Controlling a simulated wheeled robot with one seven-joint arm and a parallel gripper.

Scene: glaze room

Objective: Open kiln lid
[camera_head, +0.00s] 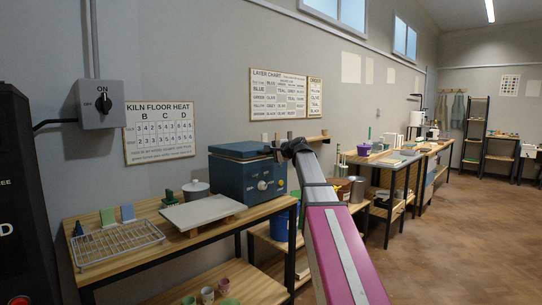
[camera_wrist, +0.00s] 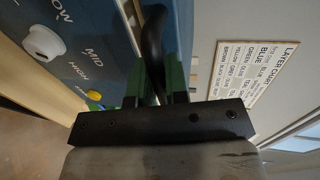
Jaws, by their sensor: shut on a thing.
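The kiln (camera_head: 238,178) is a blue box on the wooden table, with a white knob and a yellow button on its front. Its flat lid (camera_head: 240,148) looks level on top, and I see no clear gap. My gripper (camera_head: 283,151) is at the kiln's right end, by the lid's edge. In the wrist view my gripper's green fingers (camera_wrist: 160,82) are shut on a black curved handle (camera_wrist: 153,40). The kiln's blue front (camera_wrist: 105,30) with its white knob fills the left of that view. My arm hides part of the kiln's right side in the head view.
A pale slab (camera_head: 203,212), a wire rack (camera_head: 118,245) and a lidded grey pot (camera_head: 195,189) share the table left of the kiln. A switch box (camera_head: 101,104) is on the wall. A blue bucket (camera_head: 284,222) stands beyond the table. Open floor lies to the right.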

